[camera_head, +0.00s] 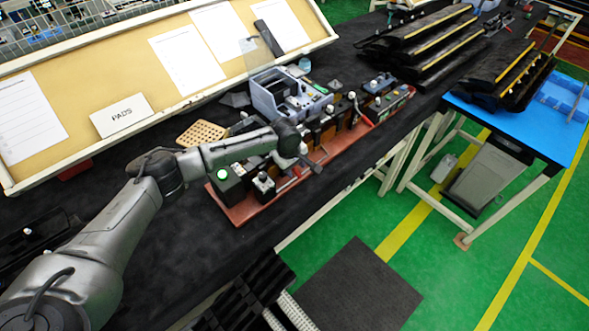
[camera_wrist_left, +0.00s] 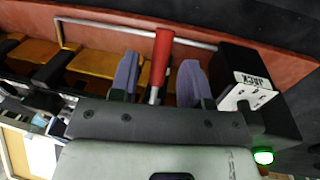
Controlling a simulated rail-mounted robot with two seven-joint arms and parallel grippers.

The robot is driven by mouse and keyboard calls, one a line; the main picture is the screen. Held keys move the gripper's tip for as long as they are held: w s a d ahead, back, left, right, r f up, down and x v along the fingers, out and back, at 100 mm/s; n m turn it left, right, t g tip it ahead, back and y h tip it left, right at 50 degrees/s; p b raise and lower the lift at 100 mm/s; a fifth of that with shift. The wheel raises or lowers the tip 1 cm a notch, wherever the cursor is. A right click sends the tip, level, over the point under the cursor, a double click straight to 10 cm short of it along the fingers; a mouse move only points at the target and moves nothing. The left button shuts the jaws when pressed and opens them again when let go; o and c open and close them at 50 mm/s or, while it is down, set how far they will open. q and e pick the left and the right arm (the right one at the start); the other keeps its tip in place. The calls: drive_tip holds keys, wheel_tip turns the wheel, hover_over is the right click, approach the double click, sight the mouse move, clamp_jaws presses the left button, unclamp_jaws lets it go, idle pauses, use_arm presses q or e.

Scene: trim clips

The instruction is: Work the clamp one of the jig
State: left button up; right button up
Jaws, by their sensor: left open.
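The jig has a long reddish base plate (camera_head: 243,211) on the dark bench, with dark blocks and clamps along it. My left gripper (camera_head: 303,166) is over the near end of the jig in the head view. In the left wrist view my left gripper (camera_wrist_left: 158,82) is open, with its two purple-grey fingers apart. A clamp's red handle (camera_wrist_left: 161,58) stands between the fingers, with a gap on each side. Its metal stem (camera_wrist_left: 154,95) runs down behind the gripper body. Which numbered clamp this is cannot be read. My right gripper is in neither view.
A black box (camera_wrist_left: 258,98) with a white label sits close beside the fingers. A green-lit box (camera_head: 224,176) is at the jig's near end. A grey-blue machine (camera_head: 285,95) stands behind the jig. Another red lever (camera_head: 364,117) stands farther along it.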

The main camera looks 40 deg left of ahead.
use_arm(q)
drive_tip(key=shift+w+f, duration=0.15)
drive_tip(key=shift+f, duration=0.55)
drive_tip(key=shift+c, duration=0.3)
clamp_jaws()
